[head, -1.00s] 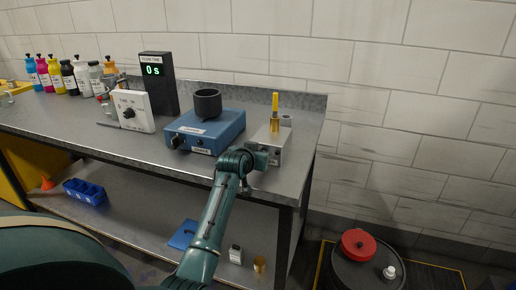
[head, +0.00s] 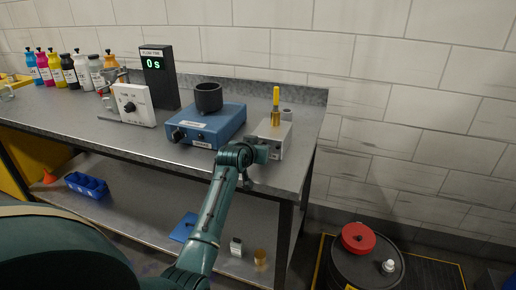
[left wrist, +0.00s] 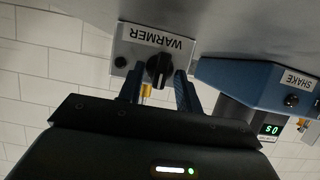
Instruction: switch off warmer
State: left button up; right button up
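The warmer (head: 284,143) is a pale grey box at the right end of the bench, with a yellow-handled tool (head: 276,100) upright in its top. In the left wrist view the warmer's front plate (left wrist: 128,47) appears upside down, with a "WARMER" label and a black round knob (left wrist: 159,71). My left gripper (left wrist: 160,88) is open, one blue finger on each side of the knob, with gaps visible; contact is not clear. In the head view my left gripper (head: 262,154) is at the warmer's front and hides the knob. My right gripper is not in view.
A blue shaker (head: 215,128) bearing a black cup (head: 208,97) stands left of the warmer. A white dial box (head: 133,104) and a black timer (head: 159,78) reading "0 s" are further left. A dark drum (head: 366,268) with a red item stands right of the bench.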

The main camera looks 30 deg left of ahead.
pick_arm(q)
jog(key=v, duration=1.3)
dwell(0.4)
jog(key=s+d+f+m+g+h+p, duration=0.1)
jog(key=s+d+f+m, duration=0.1)
jog(key=s+d+f, duration=0.35)
jog(key=s+d+f+m+h+p, duration=0.1)
jog(key=s+d+f+m+h, duration=0.15)
jog(key=d+f, duration=0.5)
jog(key=s+d+f+h, duration=0.1)
jog(key=s+d+f, duration=0.3)
jog(key=s, duration=0.3)
jog(key=s+d+f+m+g+h, duration=0.1)
jog(key=s+d+f+h, duration=0.1)
jog(key=s+d+f, duration=0.2)
jog(key=s+d, duration=0.2)
jog(key=s, duration=0.2)
jog(key=shift+d+f+g+p, duration=0.3)
jog(key=shift+d+f+p, duration=0.05)
